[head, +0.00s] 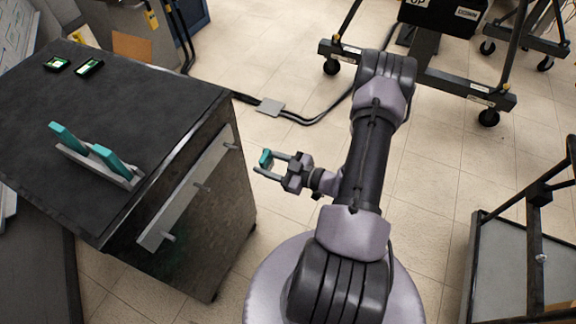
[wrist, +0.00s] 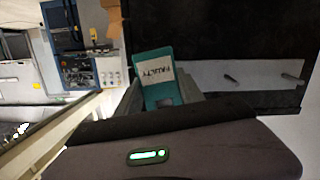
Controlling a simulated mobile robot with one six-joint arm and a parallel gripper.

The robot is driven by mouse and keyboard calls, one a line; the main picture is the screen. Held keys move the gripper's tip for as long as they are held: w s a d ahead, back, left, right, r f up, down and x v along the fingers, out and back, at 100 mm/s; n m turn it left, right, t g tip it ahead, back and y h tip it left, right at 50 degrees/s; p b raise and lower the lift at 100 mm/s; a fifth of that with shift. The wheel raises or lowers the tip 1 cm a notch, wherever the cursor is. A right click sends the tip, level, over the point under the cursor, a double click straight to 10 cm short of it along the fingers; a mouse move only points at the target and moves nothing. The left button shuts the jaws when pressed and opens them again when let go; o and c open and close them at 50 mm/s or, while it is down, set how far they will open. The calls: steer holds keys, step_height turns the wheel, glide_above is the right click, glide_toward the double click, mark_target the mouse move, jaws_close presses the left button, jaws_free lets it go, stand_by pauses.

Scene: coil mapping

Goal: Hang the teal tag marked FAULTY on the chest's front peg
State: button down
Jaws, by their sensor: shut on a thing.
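A teal tag (wrist: 158,92) with a white label reading FAULTY is held between the fingers of my gripper (head: 262,163). The label reads upside down in the wrist view. The tag shows as a small teal piece (head: 265,157) in the head view. The dark chest (head: 90,215) stands at the left. Its front bears a pale strip (head: 187,193) with three pegs: a near one (head: 167,237), a middle one (head: 201,187) and a far one (head: 232,146). My gripper is apart from the strip, off the far end. Two pegs show in the wrist view; the tag may hide another.
Two more teal tags (head: 68,138) (head: 113,159) stand upright in a rack (head: 97,170) on the chest top. Two small dark items with green faces (head: 56,64) (head: 89,67) lie farther back. Wheeled frames stand at back and right. Floor before the chest is clear.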

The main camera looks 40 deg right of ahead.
mark_target(227, 149)
steer(key=r+b+x, duration=0.1)
steer(key=b+x, duration=0.1)
steer(key=x, duration=0.8)
steer(key=shift+w+a+r, duration=0.25)
steer(key=shift+w+a, duration=0.1)
steer(key=shift+a, duration=0.05)
stand_by(0.3)
steer(key=c, duration=0.7)
jaws_free()
steer(key=shift+o, duration=0.2)
steer(key=shift+s, duration=0.1)
